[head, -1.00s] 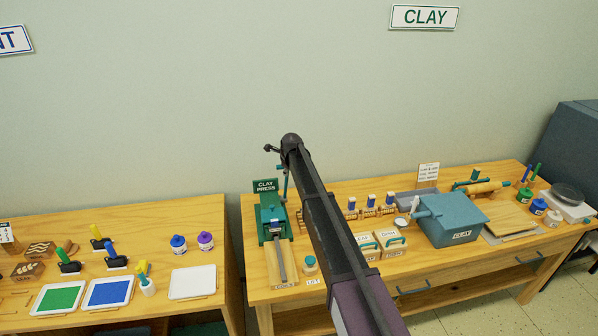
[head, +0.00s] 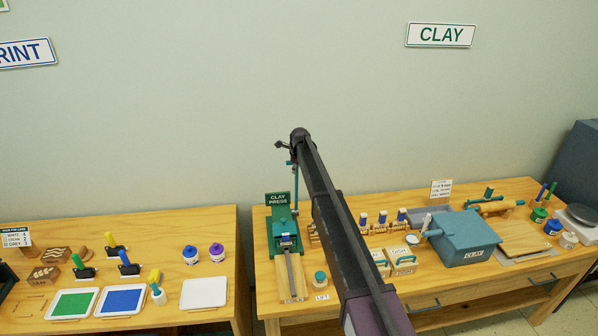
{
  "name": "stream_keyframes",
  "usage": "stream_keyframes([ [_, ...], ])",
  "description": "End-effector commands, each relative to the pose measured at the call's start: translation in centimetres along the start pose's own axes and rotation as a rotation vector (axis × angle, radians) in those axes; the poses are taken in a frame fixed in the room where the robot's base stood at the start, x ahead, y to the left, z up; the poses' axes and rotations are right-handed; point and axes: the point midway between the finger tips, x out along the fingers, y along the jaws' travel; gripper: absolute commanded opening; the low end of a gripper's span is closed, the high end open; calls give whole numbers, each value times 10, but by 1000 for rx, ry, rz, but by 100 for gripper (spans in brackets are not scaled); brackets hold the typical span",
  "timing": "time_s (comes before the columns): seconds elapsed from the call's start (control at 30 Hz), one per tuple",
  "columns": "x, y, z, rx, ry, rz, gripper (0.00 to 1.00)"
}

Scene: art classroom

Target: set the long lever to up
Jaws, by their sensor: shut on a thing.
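The clay press (head: 281,232) is a green machine with a "CLAY PRESS" sign, at the left end of the clay table. Its long lever (head: 296,188) is a thin teal bar standing nearly upright at the press's right side. My arm reaches over the table from the lower right, and its end is above the press. My gripper (head: 290,157) is small and dark here, shut on the lever's upper end. The fingers' exact hold is too small to make out. My arm passes just right of the press and hides part of the table behind it.
A wooden tray (head: 292,277) extends in front of the press, with a small teal-lidded jar (head: 320,281) beside it. Boxes and a blue-grey clay bin (head: 464,239) stand right of my arm. The print table (head: 215,218) is at left, across a narrow gap.

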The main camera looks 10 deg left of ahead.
Motion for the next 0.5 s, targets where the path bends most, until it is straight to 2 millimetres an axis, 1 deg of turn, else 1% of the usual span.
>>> stream_keyframes([
  [0.03,1,-7,-1,4,1,-10,0],
  [0.4,2,-7,0,1,1,-10,0],
  [0.43,2,-7,0,1,1,-10,49],
  [0.47,2,-7,0,1,1,-10,57],
  [0.5,2,-7,0,0,1,-10,57],
])
